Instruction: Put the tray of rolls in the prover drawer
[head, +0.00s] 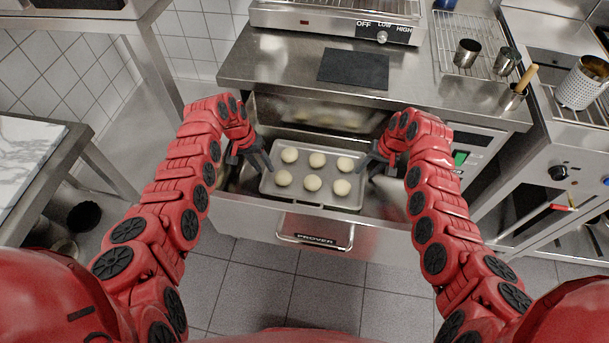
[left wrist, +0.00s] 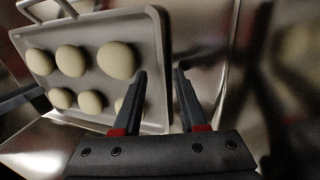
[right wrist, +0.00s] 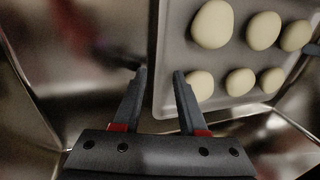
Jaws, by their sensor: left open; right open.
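A grey metal tray (head: 341,200) with several pale rolls (head: 312,183) sits inside the open prover drawer (head: 300,239). The rolls lie in two rows. My left gripper (head: 262,163) is open at the tray's left end. In the left wrist view its fingers (left wrist: 160,75) are apart near the tray's edge (left wrist: 160,60), with one fingertip overlapping the tray. My right gripper (head: 366,164) is open at the tray's right end. In the right wrist view its fingers (right wrist: 160,75) stand apart near the tray's edge (right wrist: 157,60). Neither gripper holds anything.
A steel counter (head: 290,65) with a dark mat (head: 354,69) and a heater (head: 340,22) stands above the drawer. Metal cups (head: 467,54) stand on a rack at right. A marble-topped table (head: 25,165) is at left. The tiled floor in front of the drawer is clear.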

